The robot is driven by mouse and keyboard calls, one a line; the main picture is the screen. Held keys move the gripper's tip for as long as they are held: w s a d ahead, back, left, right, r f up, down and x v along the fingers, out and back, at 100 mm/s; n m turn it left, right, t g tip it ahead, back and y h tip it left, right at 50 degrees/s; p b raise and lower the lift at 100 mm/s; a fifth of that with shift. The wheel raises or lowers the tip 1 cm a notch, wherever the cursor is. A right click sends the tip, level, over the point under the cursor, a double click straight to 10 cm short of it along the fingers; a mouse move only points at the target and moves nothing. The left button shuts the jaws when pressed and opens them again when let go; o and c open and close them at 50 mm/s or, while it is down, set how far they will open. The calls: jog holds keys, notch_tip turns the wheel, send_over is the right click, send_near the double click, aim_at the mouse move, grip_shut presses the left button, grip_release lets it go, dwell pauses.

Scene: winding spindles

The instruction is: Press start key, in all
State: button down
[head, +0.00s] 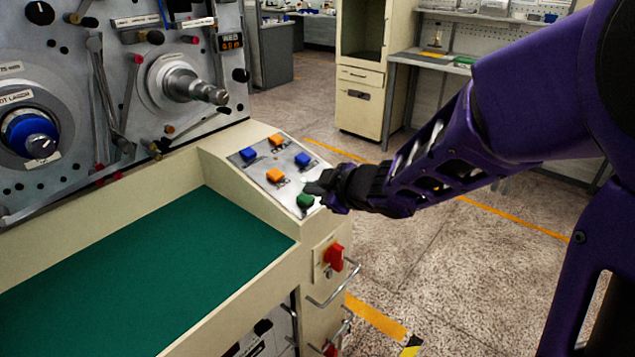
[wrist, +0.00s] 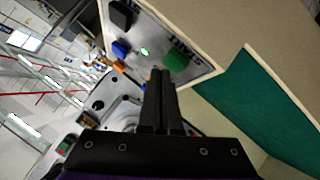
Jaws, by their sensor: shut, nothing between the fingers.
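The sloped key panel (head: 252,172) on the cream machine carries blue, orange and green keys. The green key also shows in the wrist view (wrist: 175,62), beside a small bright light (wrist: 145,51). My gripper (head: 313,186) is shut and empty, over the right edge of the panel, close to the green key. Its fingertips show in the wrist view (wrist: 161,74). I cannot tell whether they touch the panel.
Blue (head: 303,159) and orange (head: 275,175) keys sit close by. A black key (wrist: 120,13) shows in the wrist view. A red switch (head: 334,256) and metal handle (head: 334,287) are on the machine's side below. A green mat (head: 150,265) covers the bed. The floor to the right is open.

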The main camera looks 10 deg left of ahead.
jog(key=shift+a+f+b, duration=0.15)
jog(key=shift+f+b, duration=0.25)
jog(key=shift+f, duration=0.25)
dwell(0.6)
jog(key=shift+r, duration=0.15)
jog(key=shift+d+r+p, duration=0.2)
jog(key=shift+r+p, duration=0.55)
jog(key=shift+p, duration=0.25)
jog(key=r+p, duration=0.3)
jog(key=d+r+p, duration=0.1)
jog(key=p, duration=0.1)
jog(key=shift+s+d+r, duration=0.1)
jog(key=shift+s+r, duration=0.3)
